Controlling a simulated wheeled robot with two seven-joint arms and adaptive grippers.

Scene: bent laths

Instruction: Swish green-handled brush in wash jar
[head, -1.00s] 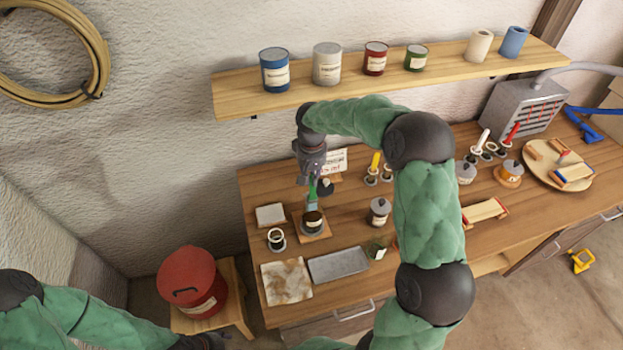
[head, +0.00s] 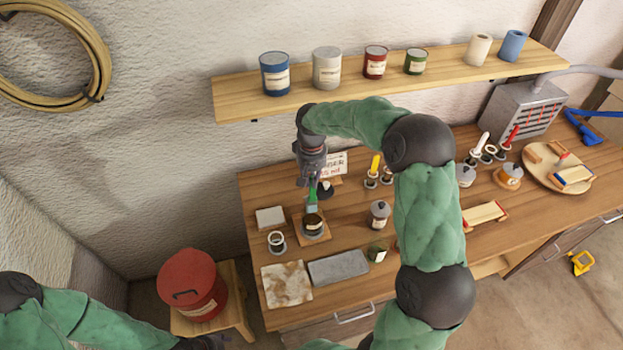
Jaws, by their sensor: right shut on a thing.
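My right gripper (head: 312,182) is shut on the green-handled brush (head: 312,197), which points down with its pale lower end close over a dark open jar (head: 313,224). A smaller open glass jar (head: 276,241) stands to the left, and I cannot tell for sure which of the two is the wash jar.
A lidded grey pot (head: 379,214) and a small green can (head: 377,252) stand to the right. A stained cloth (head: 287,284), a grey tray (head: 338,267) and a pale block (head: 270,217) lie near the jars. Yellow-handled brush (head: 375,163) stands behind. A shelf (head: 400,78) holds cans above.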

